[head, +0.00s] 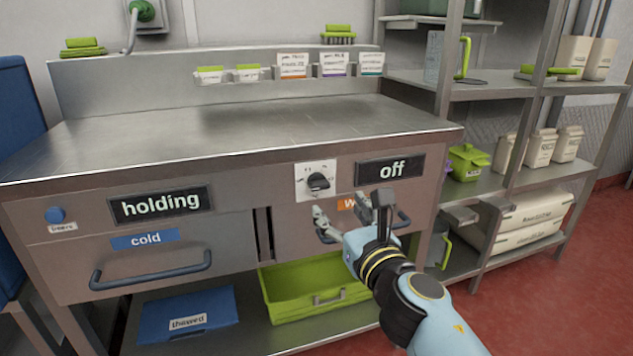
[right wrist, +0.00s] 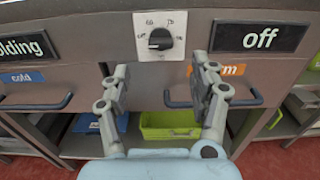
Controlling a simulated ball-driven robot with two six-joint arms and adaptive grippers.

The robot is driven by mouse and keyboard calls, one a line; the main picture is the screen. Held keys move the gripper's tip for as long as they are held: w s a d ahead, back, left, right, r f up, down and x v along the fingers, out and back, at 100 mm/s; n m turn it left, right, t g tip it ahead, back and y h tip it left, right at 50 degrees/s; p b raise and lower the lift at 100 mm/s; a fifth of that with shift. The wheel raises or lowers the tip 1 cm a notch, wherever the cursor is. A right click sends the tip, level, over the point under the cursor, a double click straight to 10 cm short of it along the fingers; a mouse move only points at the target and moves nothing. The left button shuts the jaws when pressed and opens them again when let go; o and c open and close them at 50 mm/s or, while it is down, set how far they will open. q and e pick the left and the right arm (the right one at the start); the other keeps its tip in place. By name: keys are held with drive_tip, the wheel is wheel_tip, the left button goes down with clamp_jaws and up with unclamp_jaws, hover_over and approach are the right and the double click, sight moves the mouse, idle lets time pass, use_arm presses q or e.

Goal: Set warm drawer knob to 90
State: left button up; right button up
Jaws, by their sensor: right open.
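The warm drawer knob (head: 318,182) is a black dial on a white plate on the front of the steel counter. In the right wrist view the knob (right wrist: 160,40) is above and between my fingers, with marks around it. The display beside it (head: 391,169) reads "off". The warm drawer's orange label (head: 347,204) is partly hidden behind my gripper. My right gripper (head: 350,212) is open and empty, below and to the right of the knob in the head view and apart from it. Its fingers (right wrist: 161,95) are spread in the right wrist view. My left gripper is not in view.
A cold drawer with a dark handle (head: 151,271) and a "holding" display (head: 160,204) are at left. A green bin (head: 310,287) and blue box (head: 187,314) sit on the lower shelf. The steel worktop (head: 230,133) is mostly clear. A shelving rack stands at right.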

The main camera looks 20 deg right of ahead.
sight(321, 186)
drive_tip(key=w, duration=0.4)
drive_tip(key=w+b, duration=0.1)
drive_tip(key=w, duration=0.4)
drive_tip(key=shift+w+a+f, duration=0.1)
drive_tip(key=shift+a+f, duration=0.05)
drive_tip(key=shift+f, duration=0.05)
drive_tip(key=shift+r, duration=0.1)
drive_tip(key=shift+w, duration=0.15)
drive_tip(key=shift+w, duration=0.45)
